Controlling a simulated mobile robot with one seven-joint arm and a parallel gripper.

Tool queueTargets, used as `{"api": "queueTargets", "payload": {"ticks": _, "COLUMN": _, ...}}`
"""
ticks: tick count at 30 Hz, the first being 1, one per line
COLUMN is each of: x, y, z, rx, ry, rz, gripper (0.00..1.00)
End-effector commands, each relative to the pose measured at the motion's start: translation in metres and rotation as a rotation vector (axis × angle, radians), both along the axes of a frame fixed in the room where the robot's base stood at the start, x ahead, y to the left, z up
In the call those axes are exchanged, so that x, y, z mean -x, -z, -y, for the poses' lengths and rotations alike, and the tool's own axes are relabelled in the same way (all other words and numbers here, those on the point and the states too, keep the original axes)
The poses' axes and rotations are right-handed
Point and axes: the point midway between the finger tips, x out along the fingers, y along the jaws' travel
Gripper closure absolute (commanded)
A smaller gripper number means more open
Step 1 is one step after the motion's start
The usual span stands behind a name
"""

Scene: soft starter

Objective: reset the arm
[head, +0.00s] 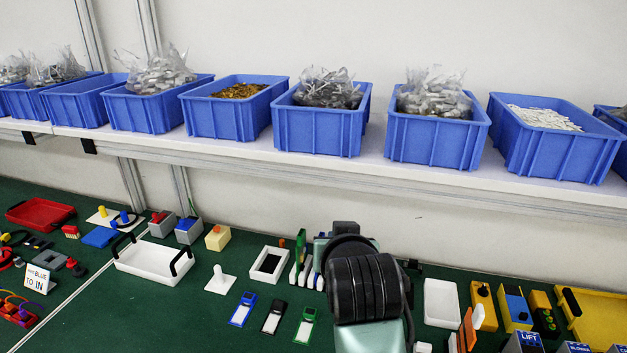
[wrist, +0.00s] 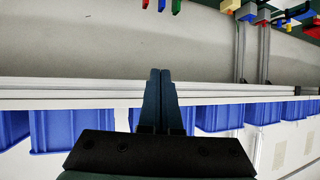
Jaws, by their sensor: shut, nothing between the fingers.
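My gripper (wrist: 160,73) is shut, its two dark fingers together with nothing between them. In the wrist view it stands in front of the pale wall and the shelf edge, with blue bins below it in the picture. In the head view my arm rises over the right-middle of the green table, and its dark, ribbed joint faces the camera. The gripper itself is hidden there behind the arm. The fingers show no contact with any object.
A white shelf (head: 250,152) with blue bins (head: 318,128) runs above the green table (head: 150,310). Near my arm are a white frame (head: 269,264), small handheld devices (head: 273,317) and a white tray (head: 441,303). A white basket (head: 152,262) with black handles stands further left.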

Motion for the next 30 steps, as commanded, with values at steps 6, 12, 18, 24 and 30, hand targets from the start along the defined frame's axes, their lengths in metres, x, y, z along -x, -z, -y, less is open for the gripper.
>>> {"api": "queueTargets", "payload": {"ticks": 6, "x": 0.034, "y": -0.158, "z": -0.04, "rx": 0.018, "ry": -0.045, "rz": 0.567, "gripper": 1.0}}
{"api": "queueTargets", "payload": {"ticks": 12, "x": 0.121, "y": -0.271, "z": -0.046, "rx": 0.029, "ry": -0.018, "rz": 1.016, "gripper": 1.0}}
{"api": "queueTargets", "payload": {"ticks": 18, "x": 0.191, "y": -0.32, "z": -0.041, "rx": 0.038, "ry": 0.027, "rz": 1.269, "gripper": 1.0}}
{"api": "queueTargets", "payload": {"ticks": 24, "x": 0.208, "y": -0.33, "z": -0.038, "rx": 0.043, "ry": 0.042, "rz": 1.325, "gripper": 1.0}}
{"api": "queueTargets", "payload": {"ticks": 30, "x": 0.207, "y": -0.33, "z": -0.038, "rx": 0.043, "ry": 0.041, "rz": 1.323, "gripper": 1.0}}
